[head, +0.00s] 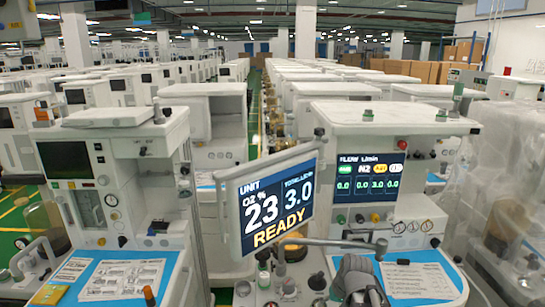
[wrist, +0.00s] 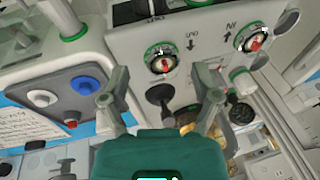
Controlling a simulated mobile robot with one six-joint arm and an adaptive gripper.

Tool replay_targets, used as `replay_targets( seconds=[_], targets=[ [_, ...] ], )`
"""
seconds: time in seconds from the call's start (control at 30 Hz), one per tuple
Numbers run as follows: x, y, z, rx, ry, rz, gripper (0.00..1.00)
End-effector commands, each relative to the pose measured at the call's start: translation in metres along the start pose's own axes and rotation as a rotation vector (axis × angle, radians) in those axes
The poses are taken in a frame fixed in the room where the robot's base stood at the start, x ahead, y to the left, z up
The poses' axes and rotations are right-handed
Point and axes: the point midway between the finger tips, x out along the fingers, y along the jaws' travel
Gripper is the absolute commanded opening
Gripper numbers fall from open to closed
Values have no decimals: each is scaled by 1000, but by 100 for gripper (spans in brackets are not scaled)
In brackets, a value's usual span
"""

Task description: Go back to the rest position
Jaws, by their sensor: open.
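My gripper (wrist: 161,74) shows in the wrist view with its two grey fingers spread apart and nothing held between them. Behind the gap is a light grey panel (wrist: 125,45) with a green-ringed round gauge or dial (wrist: 160,60) and a dark knob (wrist: 160,95) below it. A second green-ringed dial (wrist: 250,38) is to the right. I cannot tell whether the fingers touch the panel. In the head view, a tilted screen (head: 268,205) reading READY stands in front of the carts.
An anaesthesia cart (head: 110,150) stands at the left and another (head: 385,120) at the right, close by. Plastic-wrapped equipment (head: 505,170) is at the far right. A green aisle (head: 254,105) runs between the rows behind. A block with blue and white knobs (wrist: 62,85) is left of the gripper.

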Motion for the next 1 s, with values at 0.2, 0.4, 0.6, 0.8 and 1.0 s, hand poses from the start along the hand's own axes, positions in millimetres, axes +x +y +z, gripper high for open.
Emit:
replay_targets(
  seconds=[0.2,0.4,0.6,0.8,1.0],
  targets=[
    [1,-9,48,-36,-118,156,79],
    [0,-9,62,-44,-159,223,79],
    [0,-9,62,-43,-161,225,79],
    [0,-9,62,-44,-160,224,79],
    [0,-9,62,-44,-160,224,79]
  ],
)
